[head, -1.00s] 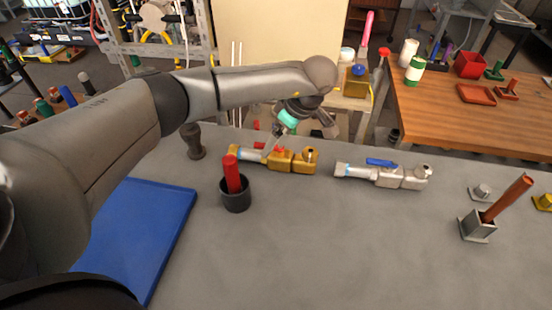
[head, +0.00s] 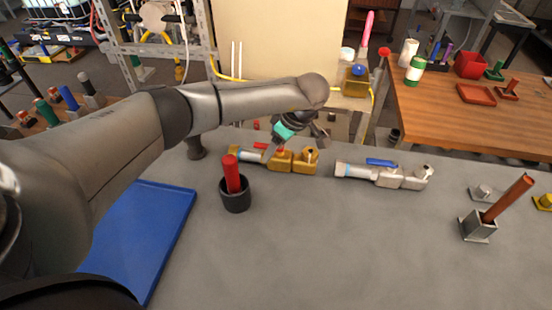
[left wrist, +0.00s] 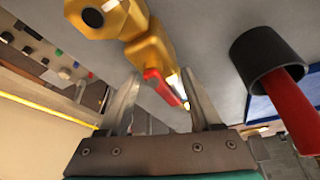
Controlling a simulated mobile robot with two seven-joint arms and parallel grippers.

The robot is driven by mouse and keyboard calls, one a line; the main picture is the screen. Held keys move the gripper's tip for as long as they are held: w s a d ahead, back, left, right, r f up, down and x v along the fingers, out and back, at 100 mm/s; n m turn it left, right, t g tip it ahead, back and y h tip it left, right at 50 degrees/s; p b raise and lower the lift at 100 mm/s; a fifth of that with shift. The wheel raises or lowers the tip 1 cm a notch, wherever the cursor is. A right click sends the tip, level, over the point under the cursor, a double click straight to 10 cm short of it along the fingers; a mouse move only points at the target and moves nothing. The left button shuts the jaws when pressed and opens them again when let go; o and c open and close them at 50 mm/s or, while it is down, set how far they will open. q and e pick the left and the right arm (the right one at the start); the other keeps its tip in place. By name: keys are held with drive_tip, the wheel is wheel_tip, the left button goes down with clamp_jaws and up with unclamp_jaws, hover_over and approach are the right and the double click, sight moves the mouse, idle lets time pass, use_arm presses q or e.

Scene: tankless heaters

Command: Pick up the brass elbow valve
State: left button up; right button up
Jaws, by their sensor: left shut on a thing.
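The brass elbow valve (head: 307,162) lies on the grey table with its red handle (head: 261,146) up. My left gripper (head: 295,147) is over the valve's middle and elbow end, its fingers reaching down to the body. In the left wrist view, the fingers (left wrist: 161,78) stand on either side of the valve body (left wrist: 152,57) and its red handle (left wrist: 165,88). The gripper is shut on the valve, which still appears to rest on the table. The exact contact is hard to see. My right gripper is not in view.
A silver valve with a blue handle (head: 382,163) lies just right. A dark cup (head: 236,200) holding a red rod stands in front. A blue tray (head: 140,235) is at left, a metal holder (head: 477,229) with an orange rod at right. The front middle is clear.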

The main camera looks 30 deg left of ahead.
use_arm(q)
clamp_jaws()
idle(0.3)
drive_tip(key=shift+r, duration=0.15)
